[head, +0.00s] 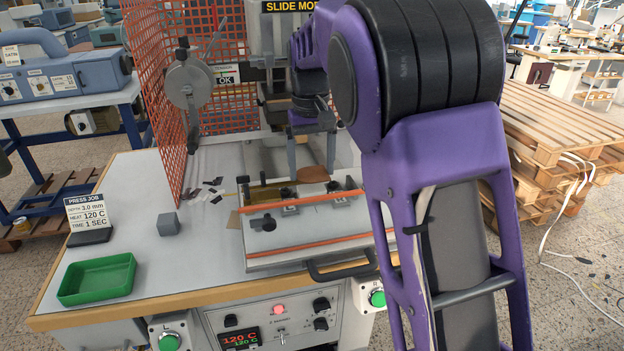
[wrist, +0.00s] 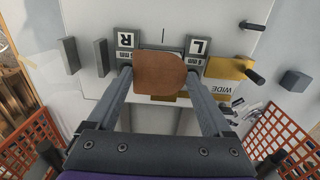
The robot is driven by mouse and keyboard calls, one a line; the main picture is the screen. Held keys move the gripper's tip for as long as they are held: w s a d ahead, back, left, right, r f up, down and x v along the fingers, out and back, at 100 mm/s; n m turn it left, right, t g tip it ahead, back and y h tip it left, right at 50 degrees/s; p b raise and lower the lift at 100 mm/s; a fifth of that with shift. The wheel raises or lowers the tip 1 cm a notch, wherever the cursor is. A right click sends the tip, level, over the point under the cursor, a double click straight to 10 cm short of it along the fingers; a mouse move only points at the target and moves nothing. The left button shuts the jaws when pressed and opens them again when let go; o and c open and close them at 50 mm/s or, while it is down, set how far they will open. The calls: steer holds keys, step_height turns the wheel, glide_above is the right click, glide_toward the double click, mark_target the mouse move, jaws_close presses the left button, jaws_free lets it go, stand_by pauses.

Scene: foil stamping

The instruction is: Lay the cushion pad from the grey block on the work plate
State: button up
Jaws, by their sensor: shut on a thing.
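The cushion pad, a thin brown rounded piece (wrist: 159,74), is between my gripper's fingertips (wrist: 158,80) in the wrist view, and my gripper is shut on it. In the head view the pad (head: 313,174) shows as a brown oval by the fingers, near the back edge of the work plate. The pale work plate (head: 308,232) has orange strips and black knobs. In the wrist view the plate (wrist: 90,14) carries R and L labels beyond the pad. I cannot tell the gap below the pad. The small grey block (head: 168,224) stands left of the plate, its top bare.
A green tray (head: 98,279) and a press job card (head: 88,213) sit at the left of the table. An orange mesh guard (head: 158,85) rises behind. Dark scraps (head: 212,187) lie near it. A black handle (head: 345,270) projects at the plate's front.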

mark_target(312, 174)
steer(key=shift+f, duration=1.6)
steer(key=shift+f, duration=0.2)
steer(key=o, duration=1.1)
steer(key=shift+c, duration=0.2)
step_height(312, 174, up, 12)
steer(key=shift+r+p, duration=0.25)
steer(key=shift+p, duration=0.2)
steer(key=shift+a, duration=0.1)
